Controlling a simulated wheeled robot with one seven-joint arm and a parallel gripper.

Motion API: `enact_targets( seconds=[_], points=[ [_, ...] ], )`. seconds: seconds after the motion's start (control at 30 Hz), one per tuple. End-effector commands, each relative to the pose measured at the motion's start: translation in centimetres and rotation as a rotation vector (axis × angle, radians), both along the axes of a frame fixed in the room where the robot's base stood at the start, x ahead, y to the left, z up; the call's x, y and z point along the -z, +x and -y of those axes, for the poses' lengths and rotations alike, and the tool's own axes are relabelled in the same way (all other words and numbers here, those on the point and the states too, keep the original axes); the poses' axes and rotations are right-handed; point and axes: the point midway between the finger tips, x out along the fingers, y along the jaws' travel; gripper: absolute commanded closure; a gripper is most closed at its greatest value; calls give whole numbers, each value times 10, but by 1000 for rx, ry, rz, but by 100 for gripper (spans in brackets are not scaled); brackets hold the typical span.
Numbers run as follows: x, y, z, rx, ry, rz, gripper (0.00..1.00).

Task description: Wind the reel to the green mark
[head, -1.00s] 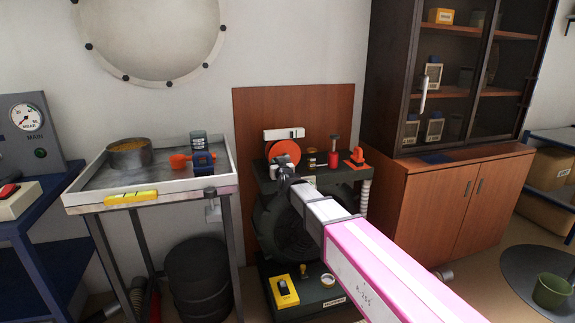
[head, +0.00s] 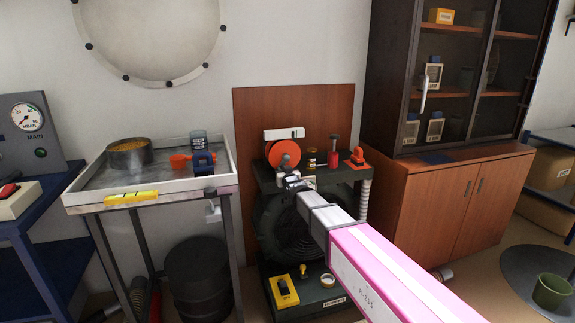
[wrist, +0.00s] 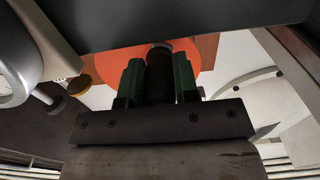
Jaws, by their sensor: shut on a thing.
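The reel is an orange disc (head: 284,154) on top of the dark green machine, in front of a brown panel. In the wrist view the orange disc (wrist: 112,62) fills the space behind the fingers. My gripper (head: 292,182) is at the lower front of the disc. In the wrist view my gripper (wrist: 159,80) is shut on a dark upright handle (wrist: 160,75), with one green finger on each side. A white gauge strip (head: 284,133) is above the reel with small marks at its right end. Their colours are too small to read surely.
A tray table (head: 150,198) is to the left. A wooden cabinet (head: 450,205) stands to the right.

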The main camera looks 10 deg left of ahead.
Motion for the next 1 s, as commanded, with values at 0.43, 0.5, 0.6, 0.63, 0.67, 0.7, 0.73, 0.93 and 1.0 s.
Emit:
enact_targets(
  seconds=[0.43, 0.5, 0.6, 0.63, 0.67, 0.7, 0.73, 0.93, 1.0],
  points=[
    [4, 7, 10, 1, 6, 7, 98],
    [4, 7, 10, 1, 6, 7, 98],
    [4, 10, 15, 1, 5, 8, 98],
    [4, 12, 17, 1, 4, 8, 98],
    [3, 13, 20, 1, 3, 9, 98],
    [3, 16, 23, 1, 3, 9, 98],
    [3, 17, 26, 1, 4, 8, 98],
    [2, 22, 34, -1, 5, 9, 98],
    [2, 22, 35, -2, 5, 9, 98]
  ],
)
